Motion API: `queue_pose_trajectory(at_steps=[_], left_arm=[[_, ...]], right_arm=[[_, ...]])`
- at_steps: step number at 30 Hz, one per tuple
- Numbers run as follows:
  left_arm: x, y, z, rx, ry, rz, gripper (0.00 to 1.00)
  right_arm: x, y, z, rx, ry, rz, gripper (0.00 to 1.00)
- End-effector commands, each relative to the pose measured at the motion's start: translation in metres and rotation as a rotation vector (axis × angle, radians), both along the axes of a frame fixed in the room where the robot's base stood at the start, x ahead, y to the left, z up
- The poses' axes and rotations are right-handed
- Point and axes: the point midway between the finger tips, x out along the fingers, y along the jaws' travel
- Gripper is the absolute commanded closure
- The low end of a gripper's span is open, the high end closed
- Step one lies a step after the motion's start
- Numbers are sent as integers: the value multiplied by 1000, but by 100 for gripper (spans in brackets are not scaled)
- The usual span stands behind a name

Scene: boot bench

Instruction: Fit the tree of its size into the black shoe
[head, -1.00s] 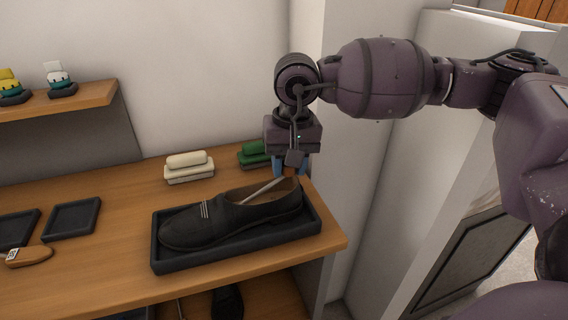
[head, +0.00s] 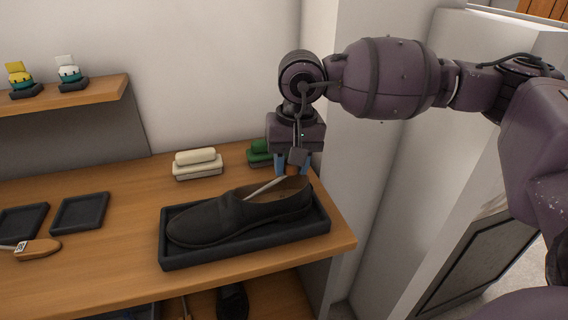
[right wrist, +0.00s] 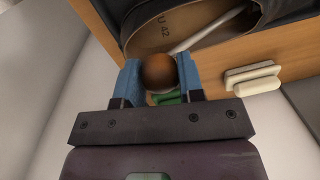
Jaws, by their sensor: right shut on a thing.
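The black shoe (head: 235,217) lies in a dark tray (head: 245,251) at the right end of the bench, toe to the left. In the right wrist view its open mouth (right wrist: 190,22) shows an insole marked 42. My right gripper (head: 292,168) is at the heel end, shut on the brown round knob (right wrist: 159,70) of a shoe tree. The tree's pale rod (head: 264,188) runs into the shoe's opening; its front part is hidden inside. A wooden tree piece (head: 40,250) with a white label lies at the far left. My left gripper is out of view.
Two small empty dark trays (head: 80,212) sit at the left. A cream brush (head: 197,162) and a green brush (head: 259,151) stand behind the shoe. A shelf (head: 70,99) holds two small items. A wall edge rises right of the bench.

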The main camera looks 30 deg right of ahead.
Motion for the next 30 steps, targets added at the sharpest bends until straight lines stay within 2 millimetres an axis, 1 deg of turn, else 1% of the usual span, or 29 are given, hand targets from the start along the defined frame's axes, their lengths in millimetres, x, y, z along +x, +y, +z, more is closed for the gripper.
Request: queue_pose_trajectory(at_steps=[1, 4, 5, 9, 10, 11, 20, 30], left_arm=[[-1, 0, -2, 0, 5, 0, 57], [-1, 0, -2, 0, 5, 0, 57], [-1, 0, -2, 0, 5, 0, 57], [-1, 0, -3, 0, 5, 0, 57], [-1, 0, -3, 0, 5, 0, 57], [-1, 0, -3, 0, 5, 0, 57], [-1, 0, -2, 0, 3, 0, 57], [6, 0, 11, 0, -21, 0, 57]], right_arm=[[0, -2, -6, -2, 10, -6, 82], [0, -3, -6, -2, 10, -6, 82], [0, -3, -6, -2, 10, -6, 63], [0, -3, -6, -2, 10, -6, 42], [0, -3, -6, -2, 10, -6, 37], [0, -3, -6, -2, 10, -7, 35], [0, -3, -5, -3, 10, -7, 35], [0, -3, 23, -2, -1, -9, 35]])
